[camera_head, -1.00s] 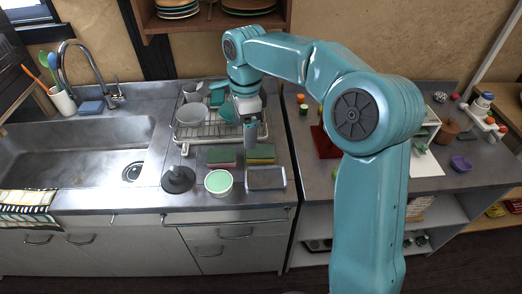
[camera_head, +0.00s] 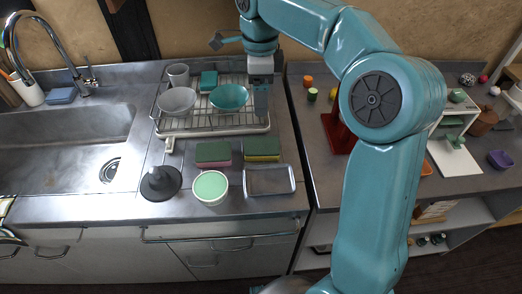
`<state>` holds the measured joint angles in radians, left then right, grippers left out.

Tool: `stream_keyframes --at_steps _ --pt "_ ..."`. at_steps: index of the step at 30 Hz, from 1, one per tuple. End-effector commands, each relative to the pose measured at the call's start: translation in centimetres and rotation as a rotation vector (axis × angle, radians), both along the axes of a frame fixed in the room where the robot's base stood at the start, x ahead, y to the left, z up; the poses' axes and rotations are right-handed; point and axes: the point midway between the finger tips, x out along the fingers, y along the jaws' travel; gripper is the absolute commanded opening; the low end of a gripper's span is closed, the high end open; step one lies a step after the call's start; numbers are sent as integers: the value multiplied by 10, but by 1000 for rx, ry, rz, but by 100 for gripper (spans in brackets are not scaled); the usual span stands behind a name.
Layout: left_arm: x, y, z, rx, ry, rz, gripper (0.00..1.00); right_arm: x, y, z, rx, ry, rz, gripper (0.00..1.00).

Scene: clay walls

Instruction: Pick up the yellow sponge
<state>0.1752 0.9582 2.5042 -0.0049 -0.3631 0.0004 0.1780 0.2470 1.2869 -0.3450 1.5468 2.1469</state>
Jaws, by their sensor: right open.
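The yellow sponge (camera_head: 262,155) lies on the counter just in front of the dish rack. It has a dark green top and a yellow lower layer. A similar sponge with a green top and pink lower layer (camera_head: 214,161) lies to its left. My right gripper (camera_head: 261,110) is open and points down, above and behind the yellow sponge in the picture, over the right part of the rack. It is apart from the sponge, and nothing shows between its fingers. My left gripper is not in view.
The dish rack (camera_head: 212,131) holds a white bowl (camera_head: 176,103), a teal bowl (camera_head: 229,98) and a cup (camera_head: 178,76). In front stand a dark round stopper (camera_head: 160,184), a green-filled bowl (camera_head: 210,189) and a metal tray (camera_head: 270,181). The sink (camera_head: 60,150) is at left.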

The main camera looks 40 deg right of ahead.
Motion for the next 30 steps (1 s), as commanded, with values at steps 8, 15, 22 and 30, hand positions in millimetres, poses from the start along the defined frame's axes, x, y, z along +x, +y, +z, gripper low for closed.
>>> stream_keyframes --at_steps 8,15,22,30 --pt "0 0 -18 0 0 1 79 -6 4 -61 1 2 1 82" --pt "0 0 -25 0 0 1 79 -7 5 -102 1 -1 1 82" --pt "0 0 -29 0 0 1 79 -7 4 -123 1 1 1 82" --pt "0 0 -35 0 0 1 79 -6 2 -159 0 0 1 82"
